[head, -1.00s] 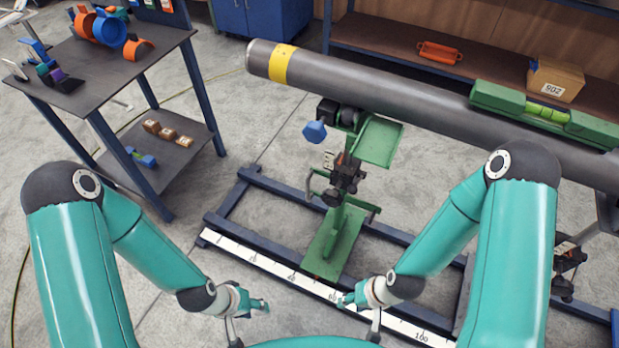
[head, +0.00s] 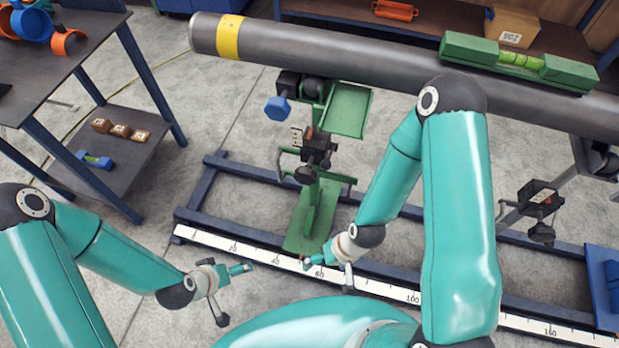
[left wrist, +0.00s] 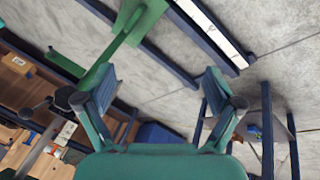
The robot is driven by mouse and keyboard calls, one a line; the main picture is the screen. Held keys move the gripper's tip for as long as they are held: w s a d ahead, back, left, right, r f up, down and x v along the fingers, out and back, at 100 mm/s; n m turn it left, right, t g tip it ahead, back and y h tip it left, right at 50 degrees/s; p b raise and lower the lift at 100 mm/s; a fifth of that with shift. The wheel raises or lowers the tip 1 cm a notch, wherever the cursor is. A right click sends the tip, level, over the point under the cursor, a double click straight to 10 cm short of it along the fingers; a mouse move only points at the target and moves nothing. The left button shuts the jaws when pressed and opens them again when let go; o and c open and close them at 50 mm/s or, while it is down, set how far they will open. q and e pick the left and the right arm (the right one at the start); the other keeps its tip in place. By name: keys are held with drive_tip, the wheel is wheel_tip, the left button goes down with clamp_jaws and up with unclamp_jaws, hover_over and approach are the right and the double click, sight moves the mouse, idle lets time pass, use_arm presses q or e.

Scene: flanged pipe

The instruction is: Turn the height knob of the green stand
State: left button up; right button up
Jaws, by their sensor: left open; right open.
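The green stand (head: 322,207) rises from the floor frame, under the grey pipe (head: 330,72). A black knob (head: 305,175) sits on its column and a blue knob (head: 277,108) sits higher, at its left. I cannot tell for sure which sets the height. My right gripper (head: 326,270) is open and empty, in front of the stand's foot in the picture and below the knobs. My left gripper (head: 233,291) is open and empty, lower left of the stand. In the left wrist view its spread fingers (left wrist: 158,90) hold nothing; the green stand (left wrist: 122,45) shows beyond them.
A blue rail frame with a white scale (head: 385,287) runs along the floor. A green level (head: 520,60) lies on the pipe. A dark table (head: 60,62) with a lower shelf stands at left. Another support with a black knob (head: 541,232) is at right. Bare floor lies between table and stand.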

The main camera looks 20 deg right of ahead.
use_arm(q)
drive_tip(key=w+d+f+m+t+b, duration=0.3)
drive_tip(key=w+d+f+t+b, duration=0.1)
drive_tip(key=w+d+f+b, duration=0.15)
drive_tip(key=m+t+h+b, duration=0.5)
drive_tip(key=t+h+b, duration=0.1)
drive_tip(key=t+b, duration=0.25)
approach(304, 180)
drive_tip(key=shift+g, duration=0.45)
drive_tip(key=x, duration=1.1)
drive_tip(key=shift+w+d+r+b, duration=0.15)
drive_tip(key=shift+w+r+b, duration=0.15)
drive_tip(key=shift+w, duration=0.05)
use_arm(e)
wheel_tip(304, 180, down, 17)
drive_tip(key=shift+r, duration=0.15)
